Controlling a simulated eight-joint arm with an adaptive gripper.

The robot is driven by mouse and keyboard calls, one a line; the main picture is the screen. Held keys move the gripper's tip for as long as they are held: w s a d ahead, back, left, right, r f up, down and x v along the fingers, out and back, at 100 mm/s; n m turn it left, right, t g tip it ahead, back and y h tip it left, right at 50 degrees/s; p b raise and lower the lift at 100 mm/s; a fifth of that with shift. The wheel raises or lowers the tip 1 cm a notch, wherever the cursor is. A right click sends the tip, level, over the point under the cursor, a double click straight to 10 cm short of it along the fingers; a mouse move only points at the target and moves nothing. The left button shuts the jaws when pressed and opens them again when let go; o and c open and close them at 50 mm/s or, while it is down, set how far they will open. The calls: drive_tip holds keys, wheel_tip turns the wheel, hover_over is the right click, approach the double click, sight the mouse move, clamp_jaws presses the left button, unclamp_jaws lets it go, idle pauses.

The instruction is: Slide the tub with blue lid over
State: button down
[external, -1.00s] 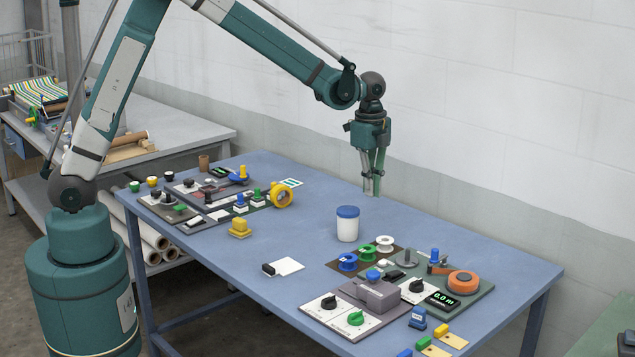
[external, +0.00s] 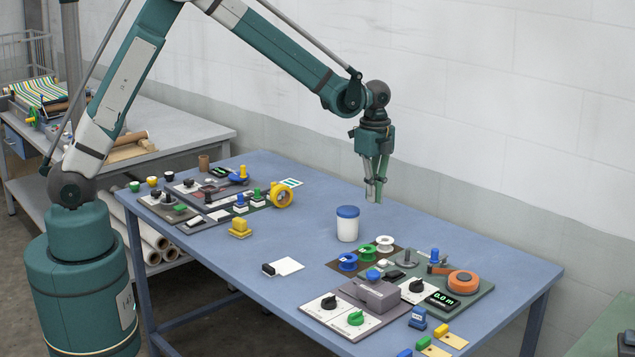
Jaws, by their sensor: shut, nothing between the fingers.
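The tub with blue lid (external: 347,226) stands upright on the blue table (external: 312,235). It has a white body and a blue top. My gripper (external: 373,198) is shut and empty, pointing down. In the picture its fingertips are above and to the right of the tub, apart from it. How high they are over the table is hard to tell.
A panel with knobs, a grey block and a display (external: 442,300) lies right of the tub. Spools (external: 384,243) sit close in front of it. Table behind the tub is clear.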

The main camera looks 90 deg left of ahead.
wheel_tip(320, 180, down, 9)
drive_tip(key=s+a+p, duration=0.1)
drive_tip(key=s+a, duration=0.1)
drive_tip(key=shift+s+a, duration=0.4)
drive_tip(key=shift+r, duration=0.1)
idle(0.4)
drive_tip(key=s+a+b, duration=0.6)
drive_tip(key=s+a, duration=0.8)
drive_tip(key=shift+s+a, duration=0.25)
drive_tip(key=shift+w+d, duration=0.1)
